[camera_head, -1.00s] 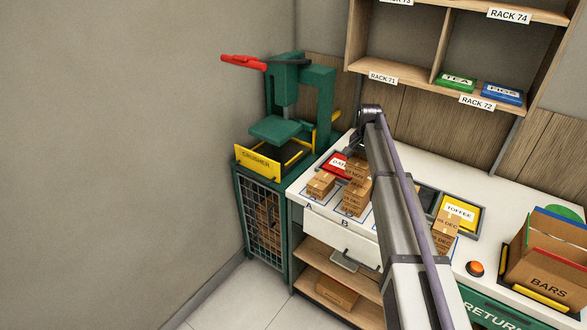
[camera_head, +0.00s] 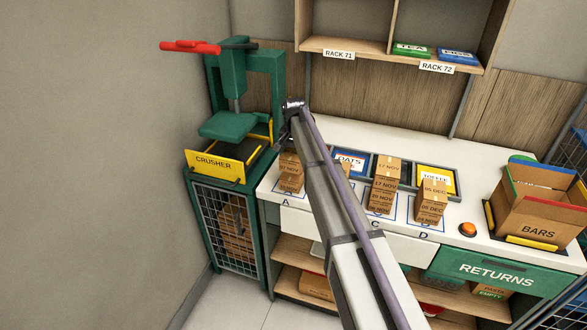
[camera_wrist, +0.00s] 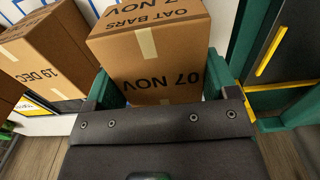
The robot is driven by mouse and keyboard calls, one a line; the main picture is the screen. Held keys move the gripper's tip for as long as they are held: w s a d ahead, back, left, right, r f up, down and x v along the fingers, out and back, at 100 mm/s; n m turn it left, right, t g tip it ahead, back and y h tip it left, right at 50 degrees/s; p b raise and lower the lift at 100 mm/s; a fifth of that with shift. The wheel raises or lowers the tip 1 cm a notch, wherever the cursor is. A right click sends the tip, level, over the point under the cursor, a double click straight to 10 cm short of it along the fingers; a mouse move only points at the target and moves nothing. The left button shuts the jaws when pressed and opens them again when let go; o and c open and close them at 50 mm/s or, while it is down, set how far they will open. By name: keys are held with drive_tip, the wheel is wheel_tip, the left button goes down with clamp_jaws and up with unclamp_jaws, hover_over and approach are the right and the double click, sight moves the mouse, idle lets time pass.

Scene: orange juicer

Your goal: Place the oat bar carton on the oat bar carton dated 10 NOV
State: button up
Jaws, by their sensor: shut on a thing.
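My gripper (camera_wrist: 160,82) is shut on a brown oat bar carton (camera_wrist: 152,50), with a green finger on each side. Its printed faces read OAT BARS and 07 NOV in the wrist view. In the head view my arm hides the gripper, and a carton that appears to be the held one (camera_head: 289,159) is at spot A. It is right above another carton (camera_head: 290,183), whose date is too small to read surely. I cannot tell whether the two touch. No label clearly reading 10 NOV shows.
A carton marked 19 DEC (camera_wrist: 42,50) stands close beside in the wrist view. Stacked cartons stand at C (camera_head: 383,188) and D (camera_head: 431,203). The green crusher (camera_head: 228,125) is close left of A. A BARS box (camera_head: 540,210) is at the right.

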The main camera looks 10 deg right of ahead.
wheel_tip(320, 180, down, 4)
drive_tip(key=b, duration=0.3)
drive_tip(key=shift+r, duration=0.35)
drive_tip(key=shift+c, duration=0.4)
drive_tip(key=shift+f, duration=0.2)
drive_tip(key=o, duration=1)
drive_tip(key=shift+r, duration=0.1)
